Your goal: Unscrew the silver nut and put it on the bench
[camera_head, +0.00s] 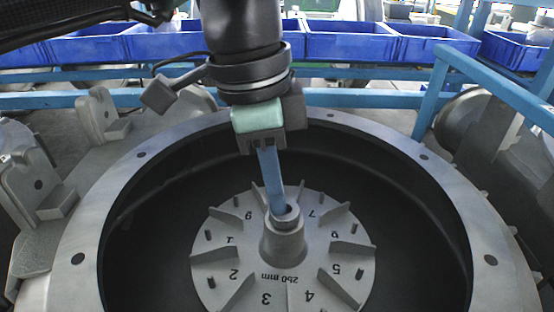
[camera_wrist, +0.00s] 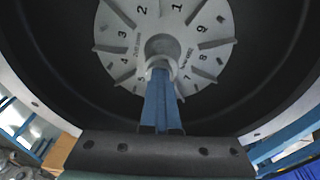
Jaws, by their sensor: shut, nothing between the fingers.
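The grey impeller (camera_head: 345,277) lies flat inside the round housing, with numbered marks and upright vanes. Its raised hub (camera_head: 284,245) stands in the middle. A small silver ring at the hub's top looks like the nut (camera_head: 292,217); its shape is too small to tell clearly. My gripper (camera_head: 277,210) points down with its blue fingers shut, and their tips are at the hub's open top. In the wrist view the fingers (camera_wrist: 160,72) overlap the hub (camera_wrist: 162,45) and partly hide the ring. I cannot tell whether the tips touch it.
The wide grey housing rim (camera_head: 85,240) with bolt holes surrounds the dark well. Grey brackets (camera_head: 100,118) stand at the left. Blue bins (camera_head: 350,42) line the back behind a blue rail, and a blue frame (camera_head: 435,95) stands at the right.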

